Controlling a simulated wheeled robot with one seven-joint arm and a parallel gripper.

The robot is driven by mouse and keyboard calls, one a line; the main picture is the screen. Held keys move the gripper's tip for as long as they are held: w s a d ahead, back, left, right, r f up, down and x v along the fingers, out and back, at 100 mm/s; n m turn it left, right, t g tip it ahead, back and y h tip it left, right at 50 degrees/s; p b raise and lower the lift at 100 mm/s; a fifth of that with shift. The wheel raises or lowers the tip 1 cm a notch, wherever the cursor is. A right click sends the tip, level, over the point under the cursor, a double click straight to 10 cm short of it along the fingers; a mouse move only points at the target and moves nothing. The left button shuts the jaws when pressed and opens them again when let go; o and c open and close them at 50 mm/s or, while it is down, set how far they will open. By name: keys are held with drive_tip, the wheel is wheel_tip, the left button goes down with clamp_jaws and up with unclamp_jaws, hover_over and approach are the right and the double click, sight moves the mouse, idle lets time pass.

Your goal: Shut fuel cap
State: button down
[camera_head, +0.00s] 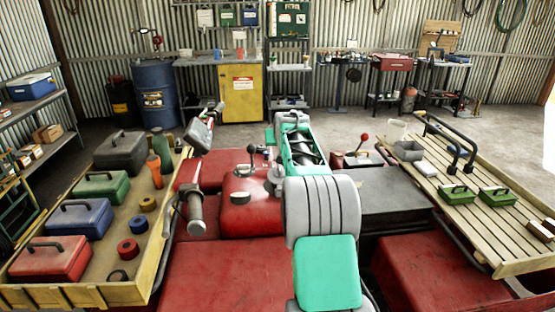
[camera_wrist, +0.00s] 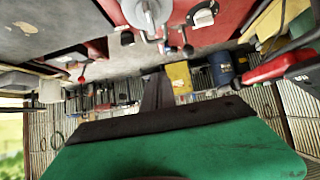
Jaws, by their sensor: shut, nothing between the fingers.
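A silver round fitting (camera_head: 277,175), which looks like the fuel cap, sits on the red quad body just left of my arm, partly hidden by it. It also shows at the top edge of the wrist view (camera_wrist: 145,14), cut off by the frame; I cannot tell whether its lid is open or shut. My gripper's dark fingers (camera_wrist: 158,88) are shut and empty in the wrist view, apart from the fitting. In the head view I cannot make out the fingers; my arm covers that area.
A black-knobbed lever (camera_head: 251,151) and a handlebar grip (camera_head: 196,212) stand left of the fitting. A red-knobbed lever (camera_head: 364,138) is at right. The left rack (camera_head: 168,215) carries toolboxes and cups; the slatted right rack (camera_head: 480,225) carries green boxes. Open floor lies beyond.

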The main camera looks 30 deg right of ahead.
drive_tip(key=s+a+f+p+x, duration=0.1)
drive_tip(key=p+x, duration=0.3)
drive_tip(key=x, duration=0.8)
drive_tip(key=shift+s+f+p, duration=0.25)
drive_tip(key=shift+f+p, duration=0.15)
drive_tip(key=shift+f, duration=0.25)
